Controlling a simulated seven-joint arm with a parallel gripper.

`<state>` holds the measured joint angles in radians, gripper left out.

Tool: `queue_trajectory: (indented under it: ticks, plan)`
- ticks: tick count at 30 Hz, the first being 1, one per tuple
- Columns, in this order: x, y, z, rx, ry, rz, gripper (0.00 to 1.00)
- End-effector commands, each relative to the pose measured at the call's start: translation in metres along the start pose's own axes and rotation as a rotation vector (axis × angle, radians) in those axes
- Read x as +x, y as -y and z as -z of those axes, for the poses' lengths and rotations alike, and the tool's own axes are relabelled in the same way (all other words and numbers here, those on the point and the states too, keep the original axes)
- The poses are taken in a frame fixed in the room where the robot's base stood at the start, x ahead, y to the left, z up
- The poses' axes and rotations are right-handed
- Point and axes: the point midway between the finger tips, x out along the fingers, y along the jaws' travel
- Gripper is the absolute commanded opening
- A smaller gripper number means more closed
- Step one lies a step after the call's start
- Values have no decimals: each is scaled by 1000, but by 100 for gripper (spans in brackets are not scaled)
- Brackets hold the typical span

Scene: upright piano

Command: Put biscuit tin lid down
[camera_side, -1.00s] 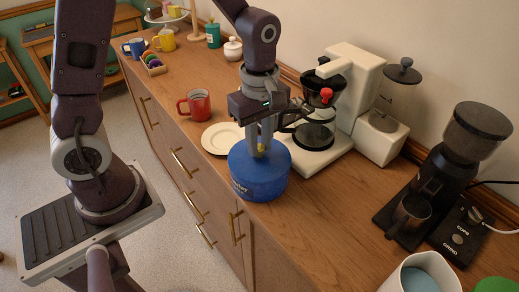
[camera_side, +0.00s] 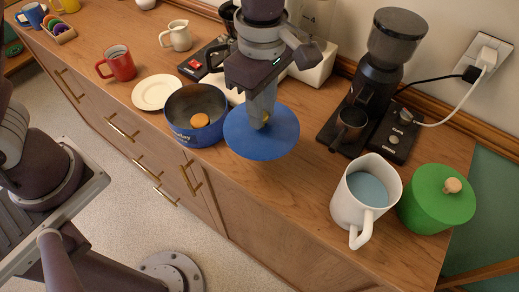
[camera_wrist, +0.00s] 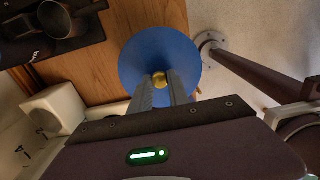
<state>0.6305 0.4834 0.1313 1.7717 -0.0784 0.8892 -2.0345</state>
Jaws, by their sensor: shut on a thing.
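The blue biscuit tin lid (camera_side: 281,133) is a round disc with a small brass-coloured knob. My gripper (camera_side: 264,122) is shut on the knob, and the lid hangs just right of the tin, seemingly above the counter; the exact gap is hard to tell. In the wrist view the lid (camera_wrist: 185,55) lies beyond my fingertips, with the knob (camera_wrist: 160,84) between them. The blue tin (camera_side: 196,115) stands open on the counter with a round orange-brown biscuit (camera_side: 200,120) inside. The lid hides part of the counter below it.
The wooden counter (camera_side: 290,190) is bare in front of the lid and to its right. A white jug (camera_side: 350,208) and green canister (camera_side: 428,205) stand at the right. The coffee grinder (camera_side: 390,60) is behind right. A white plate (camera_side: 156,92) and red mug (camera_side: 119,64) are left.

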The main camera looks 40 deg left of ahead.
Motion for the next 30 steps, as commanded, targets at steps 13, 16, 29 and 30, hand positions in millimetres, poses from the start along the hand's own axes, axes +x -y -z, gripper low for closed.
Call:
queue_trajectory:
  ticks: [13,16,29,30]
  plan:
    - [90,2,0,-3,-3,5,0]
    - [95,1,-1,-1,0,1,0]
    - [97,1,-1,-2,-1,2,43]
    - [97,1,-1,-2,-1,2,43]
